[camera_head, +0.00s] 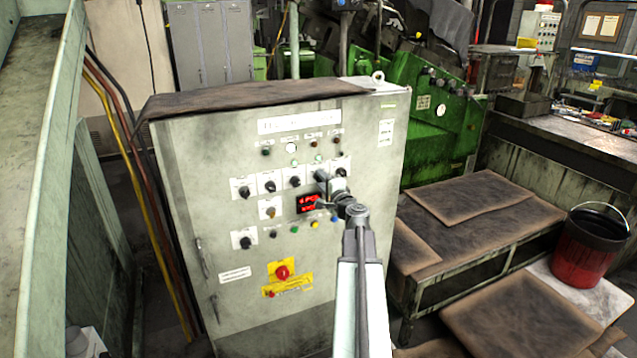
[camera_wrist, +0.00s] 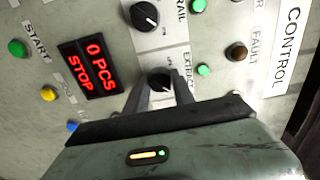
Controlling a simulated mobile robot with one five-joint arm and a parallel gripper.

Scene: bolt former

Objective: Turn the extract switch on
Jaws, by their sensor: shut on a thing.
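The extract switch (camera_wrist: 160,80) is a black rotary knob on a white label plate, partly hidden by my fingers in the wrist view. My gripper (camera_wrist: 160,88) has one finger on each side of this knob and is shut on it. In the head view my gripper (camera_head: 326,188) is at the right part of the row of black knobs on the grey control cabinet (camera_head: 220,150), and it covers part of that row. The exact turn angle of the extract knob is hard to tell.
Another black knob (camera_wrist: 145,16) sits close beside the extract switch. A red display (camera_wrist: 90,67) reads 0 PCS STOP. A red emergency button (camera_head: 282,272) is low on the cabinet. A low bench (camera_head: 480,282) and a red bucket (camera_head: 583,262) stand to the right.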

